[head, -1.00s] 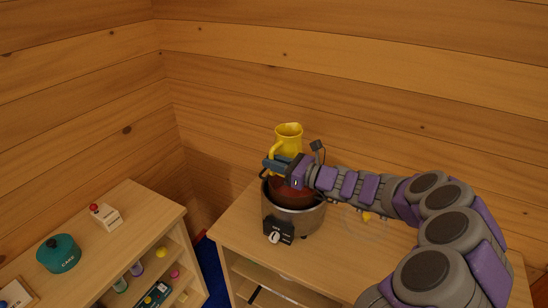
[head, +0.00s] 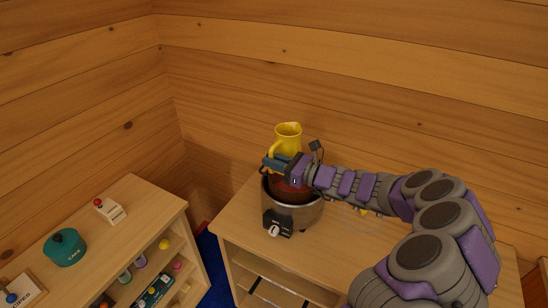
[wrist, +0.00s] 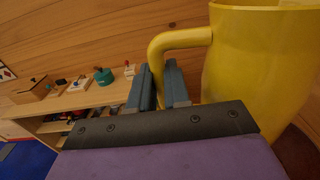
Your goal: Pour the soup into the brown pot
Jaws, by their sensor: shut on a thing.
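A yellow jug (head: 289,131) stands roughly upright above the brown pot (head: 287,190), with its spout at the top. My gripper (head: 270,164) is shut on the jug's handle; in the wrist view the handle comes down between the fingers (wrist: 160,88) and the jug's body (wrist: 255,65) fills the right side. The brown pot sits in a metal cooker (head: 292,217) with a black control box and a white knob. My gripper and the jug hide much of the pot's opening. No soup is visible, and the jug's inside cannot be seen.
The cooker stands on a wooden shelf unit (head: 345,255). A second wooden unit (head: 120,215) at left carries a teal lidded pot (head: 65,248) and a white box with a red knob (head: 110,211). Log walls close off the back. A gap with blue floor separates the units.

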